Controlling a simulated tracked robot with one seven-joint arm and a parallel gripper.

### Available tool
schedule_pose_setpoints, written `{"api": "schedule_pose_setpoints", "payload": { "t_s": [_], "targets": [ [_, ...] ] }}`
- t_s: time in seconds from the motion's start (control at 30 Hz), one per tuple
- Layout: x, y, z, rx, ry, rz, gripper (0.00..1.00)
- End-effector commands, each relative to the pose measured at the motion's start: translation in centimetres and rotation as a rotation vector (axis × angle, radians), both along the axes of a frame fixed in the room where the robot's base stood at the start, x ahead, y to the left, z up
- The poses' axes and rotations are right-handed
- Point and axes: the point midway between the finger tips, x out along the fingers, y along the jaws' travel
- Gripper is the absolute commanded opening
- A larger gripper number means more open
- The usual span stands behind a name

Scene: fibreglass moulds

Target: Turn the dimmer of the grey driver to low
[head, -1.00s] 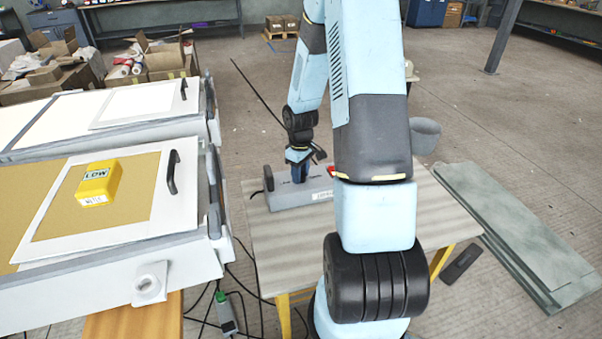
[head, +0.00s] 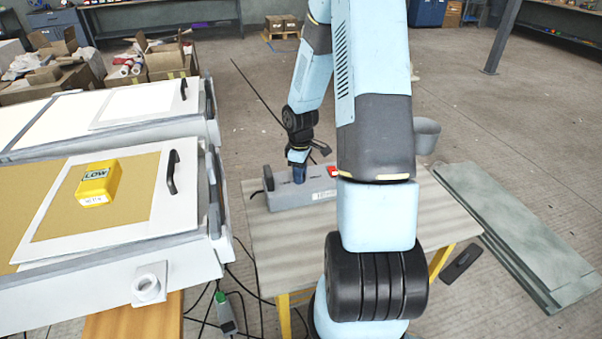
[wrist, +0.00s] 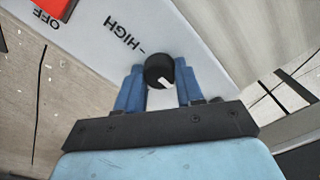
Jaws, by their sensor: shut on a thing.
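The grey driver (head: 318,196) is a long box on the table, with a red switch (head: 332,170) at its right end. My gripper (head: 299,176) reaches down onto its top. In the wrist view, the blue fingers of my gripper (wrist: 158,88) are shut on the black dimmer knob (wrist: 158,68), one on each side. The knob's white mark points down in the picture, towards my palm and away from the word HIGH (wrist: 122,33). No LOW marking on the driver shows. The red switch (wrist: 52,7) and the word OFF are at the wrist view's upper left.
The table (head: 350,238) is bare in front of the driver. A black handle (head: 172,172) stands on the panel. Cables hang between bench and table.

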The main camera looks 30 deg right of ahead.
Motion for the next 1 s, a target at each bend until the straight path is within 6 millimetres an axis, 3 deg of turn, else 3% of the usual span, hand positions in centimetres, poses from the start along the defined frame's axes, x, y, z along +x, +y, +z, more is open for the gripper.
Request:
{"api": "schedule_pose_setpoints", "payload": {
  "t_s": [0.07,0.1,0.33,0.7,1.0],
  "targets": [
    [0.0,0.0,0.0,0.000,0.000,0.000,0.06],
    [0.0,0.0,0.0,0.000,0.000,0.000,0.39],
    [0.0,0.0,0.0,0.000,0.000,0.000,0.61],
    [0.0,0.0,0.5,0.000,-0.001,-0.002,0.62],
    [0.1,-0.1,4.9,-0.001,-0.004,-0.002,0.62]
  ]
}}
